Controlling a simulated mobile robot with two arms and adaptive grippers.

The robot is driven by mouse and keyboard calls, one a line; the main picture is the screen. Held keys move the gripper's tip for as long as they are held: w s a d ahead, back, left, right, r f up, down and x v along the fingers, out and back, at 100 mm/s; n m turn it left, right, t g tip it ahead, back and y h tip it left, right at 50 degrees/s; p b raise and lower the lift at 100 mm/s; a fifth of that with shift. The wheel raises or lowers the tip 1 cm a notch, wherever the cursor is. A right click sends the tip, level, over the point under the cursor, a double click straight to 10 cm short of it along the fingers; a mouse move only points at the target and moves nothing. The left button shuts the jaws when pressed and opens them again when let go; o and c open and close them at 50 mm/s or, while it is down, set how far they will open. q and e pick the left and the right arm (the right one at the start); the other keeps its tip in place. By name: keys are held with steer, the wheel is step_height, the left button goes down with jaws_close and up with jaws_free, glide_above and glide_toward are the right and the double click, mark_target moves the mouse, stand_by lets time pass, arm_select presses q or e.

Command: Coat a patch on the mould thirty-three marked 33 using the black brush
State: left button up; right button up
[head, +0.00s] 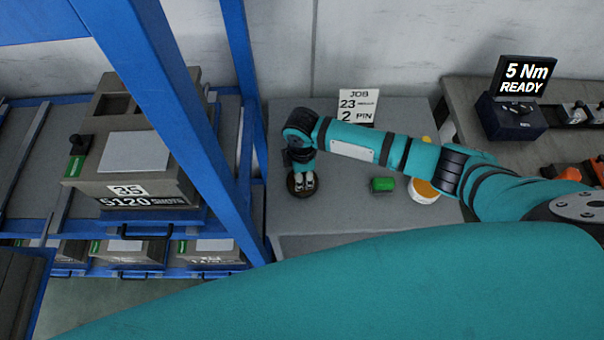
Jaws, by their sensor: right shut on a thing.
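My right gripper (303,181) points down over the grey bench at the centre, its fingers close together. It is shut on a dark round thing (295,193) under the fingertips. The gripper hides most of this thing, and I cannot tell whether it is the black brush. No mould with a readable 33 shows. A large grey-brown mould marked 35 (127,190), with a "5120 SHOTS" plate, sits on the blue rack at the left. My left gripper is not in view.
Blue rack posts (150,90) stand left of the grey bench (285,222). On the bench are a green block (382,184), a white-and-orange round tub (424,192) and a job sign (358,105). A torque display (525,76) stands on the right bench. More moulds (130,251) sit lower.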

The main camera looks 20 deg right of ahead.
steer(key=shift+s+p, duration=0.1)
steer(key=shift+p, duration=0.25)
stand_by(1.1)
step_height(320, 180, up, 7)
steer(key=p, duration=0.7)
steer(key=shift+p, duration=0.3)
stand_by(0.5)
